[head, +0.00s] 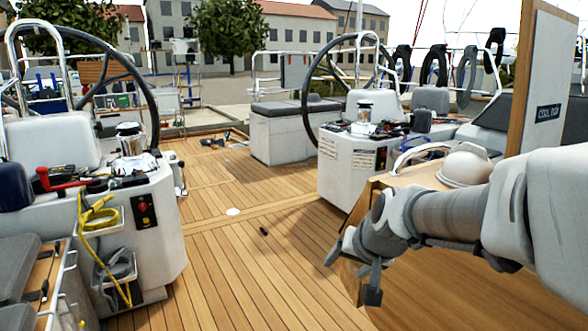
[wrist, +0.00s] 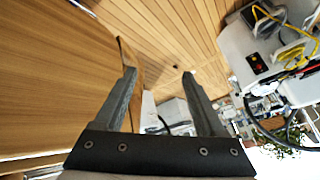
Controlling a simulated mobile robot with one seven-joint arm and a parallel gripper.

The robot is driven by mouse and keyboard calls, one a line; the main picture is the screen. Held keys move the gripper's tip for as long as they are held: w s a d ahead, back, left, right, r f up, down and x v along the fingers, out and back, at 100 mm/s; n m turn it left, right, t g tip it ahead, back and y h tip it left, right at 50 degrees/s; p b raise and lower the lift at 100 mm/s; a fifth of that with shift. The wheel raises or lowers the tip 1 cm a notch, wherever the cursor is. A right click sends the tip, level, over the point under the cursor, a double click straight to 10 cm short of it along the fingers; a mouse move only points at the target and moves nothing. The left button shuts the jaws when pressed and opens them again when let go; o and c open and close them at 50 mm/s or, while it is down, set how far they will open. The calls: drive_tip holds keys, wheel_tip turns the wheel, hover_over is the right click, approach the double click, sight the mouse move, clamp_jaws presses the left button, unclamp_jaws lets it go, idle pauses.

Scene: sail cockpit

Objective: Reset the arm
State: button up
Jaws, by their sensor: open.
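My arm reaches in from the right in the head view, over a wooden table or locker (head: 425,285) in the foreground. My gripper (head: 350,278) points down and to the left near the left edge of that wooden piece. In the wrist view my gripper (wrist: 158,75) shows two grey fingers spread wide apart. It is open and nothing is between the fingers. Planked deck lies beyond the fingertips in the wrist view. In the head view the fingers are apart from other objects.
The left helm console (head: 150,235) carries a steering wheel, a red-handled tool and a yellow rope (head: 97,220). A right console (head: 340,165) stands behind my arm. A small dark object (head: 264,231) lies on the deck (head: 235,265). The middle of the deck is mostly clear.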

drive_tip(key=s+d+r+n+g+h, duration=0.1)
drive_tip(key=s+d, duration=0.1)
drive_tip(key=s, duration=0.9)
drive_tip(key=s+d+r+n+g+h, duration=0.1)
drive_tip(key=s+d+r+n, duration=0.1)
drive_tip(key=s, duration=0.8)
wheel_tip(320, 180, up, 23)
drive_tip(key=p, duration=2.4)
drive_tip(key=shift+w+r, duration=0.15)
drive_tip(key=shift+a, duration=0.1)
